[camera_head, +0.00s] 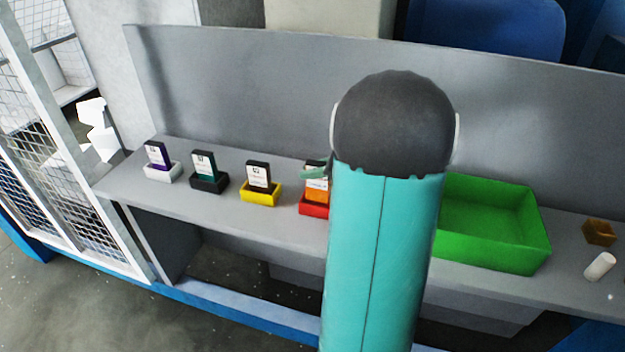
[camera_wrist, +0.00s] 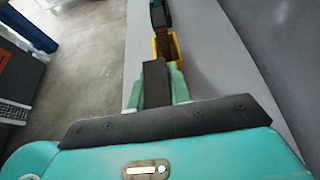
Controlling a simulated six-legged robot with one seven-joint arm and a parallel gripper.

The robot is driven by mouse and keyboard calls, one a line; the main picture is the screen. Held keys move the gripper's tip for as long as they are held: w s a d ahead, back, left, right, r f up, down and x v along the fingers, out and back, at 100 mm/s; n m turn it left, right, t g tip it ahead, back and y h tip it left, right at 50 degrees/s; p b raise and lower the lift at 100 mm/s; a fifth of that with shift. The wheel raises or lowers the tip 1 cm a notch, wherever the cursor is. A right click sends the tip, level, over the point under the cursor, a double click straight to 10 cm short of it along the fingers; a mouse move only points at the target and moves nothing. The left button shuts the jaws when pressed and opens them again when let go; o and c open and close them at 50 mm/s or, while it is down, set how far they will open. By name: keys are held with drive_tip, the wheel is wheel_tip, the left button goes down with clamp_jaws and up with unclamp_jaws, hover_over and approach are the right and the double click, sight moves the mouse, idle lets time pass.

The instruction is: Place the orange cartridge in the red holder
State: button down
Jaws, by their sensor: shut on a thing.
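The orange cartridge (camera_head: 316,184), with a dark top and a white label, stands upright at the red holder (camera_head: 313,209) in the head view. Its lower end meets the holder's opening; I cannot tell if it is fully seated. My arm hides the right side of both. My gripper (camera_wrist: 157,76) is shut on the cartridge, whose dark top (camera_wrist: 156,88) shows between the green fingers in the wrist view. One green fingertip also shows at the cartridge's upper left in the head view. The red holder is hidden in the wrist view.
To the left on the grey shelf stand a yellow holder (camera_head: 260,195), a black holder (camera_head: 209,184) and a white holder (camera_head: 163,173), each with a cartridge. A green bin (camera_head: 493,258), a brown block (camera_head: 599,233) and a white cylinder (camera_head: 600,266) are on the right. A wall rises behind.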

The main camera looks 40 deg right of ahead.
sight(314, 181)
drive_tip(key=shift+w+d+f, duration=0.15)
drive_tip(key=shift+d+f, duration=0.2)
drive_tip(key=shift+f, duration=1.6)
drive_tip(key=shift+f, duration=0.2)
drive_tip(key=c, duration=1.3)
unclamp_jaws()
